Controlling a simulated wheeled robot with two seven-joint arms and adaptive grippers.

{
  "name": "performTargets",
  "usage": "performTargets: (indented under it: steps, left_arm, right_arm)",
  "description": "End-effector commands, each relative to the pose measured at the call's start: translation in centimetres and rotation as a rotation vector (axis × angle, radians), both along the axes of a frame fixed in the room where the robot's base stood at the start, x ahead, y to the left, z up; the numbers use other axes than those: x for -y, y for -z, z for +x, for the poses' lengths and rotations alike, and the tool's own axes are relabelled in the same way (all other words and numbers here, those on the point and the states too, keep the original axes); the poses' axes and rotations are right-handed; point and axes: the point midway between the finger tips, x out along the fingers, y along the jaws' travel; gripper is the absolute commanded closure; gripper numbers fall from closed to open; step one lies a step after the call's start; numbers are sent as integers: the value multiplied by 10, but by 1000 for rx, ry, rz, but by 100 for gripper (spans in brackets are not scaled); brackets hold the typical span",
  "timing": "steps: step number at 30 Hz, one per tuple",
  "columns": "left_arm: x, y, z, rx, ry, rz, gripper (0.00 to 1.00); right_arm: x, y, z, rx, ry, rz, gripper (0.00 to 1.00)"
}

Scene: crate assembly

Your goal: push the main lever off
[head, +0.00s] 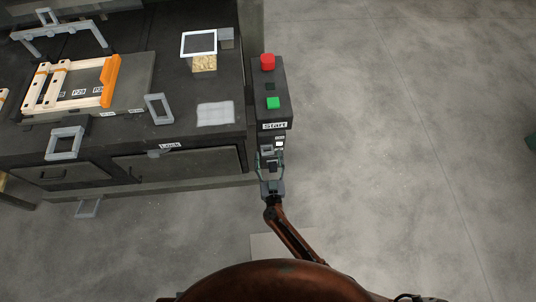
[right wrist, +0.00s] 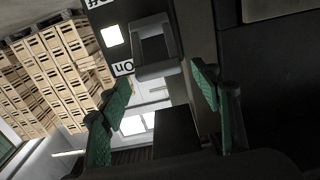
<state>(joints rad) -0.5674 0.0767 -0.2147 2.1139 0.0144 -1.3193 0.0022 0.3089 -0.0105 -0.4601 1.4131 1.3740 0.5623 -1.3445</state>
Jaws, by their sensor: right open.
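The main lever shows in the right wrist view as a grey frame-shaped handle (right wrist: 157,50) on a dark panel. It sits beside a label that reads "On" upside down (right wrist: 123,68); another label at the top edge is cut off. In the head view the lever (head: 267,149) is small, on the front of the dark control box (head: 272,95). My right gripper (head: 270,158) is open and empty just in front of it. Its green fingers (right wrist: 160,90) stand apart, near the handle's lower edge; contact cannot be told. My left gripper is not in view.
The box carries a red button (head: 267,62), a green button (head: 273,103) and a "Start" label (head: 274,125). The dark workbench (head: 190,140) with grey handles and a wooden crate part (head: 70,85) stands left.

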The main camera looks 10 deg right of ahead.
Motion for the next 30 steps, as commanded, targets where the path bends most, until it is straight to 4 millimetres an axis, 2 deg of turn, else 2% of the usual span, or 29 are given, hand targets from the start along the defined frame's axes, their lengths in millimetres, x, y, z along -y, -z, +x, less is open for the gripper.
performTargets:
  steps: [5, 13, 30]
  left_arm:
    - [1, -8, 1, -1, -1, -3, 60]
    - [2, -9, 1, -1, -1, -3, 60]
    - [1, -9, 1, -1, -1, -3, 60]
  right_arm:
    - [0, 0, 7, 0, 0, -1, 42]
    - [0, 0, 8, 0, 0, -1, 43]
    - [1, 0, 7, 0, 1, -1, 83]
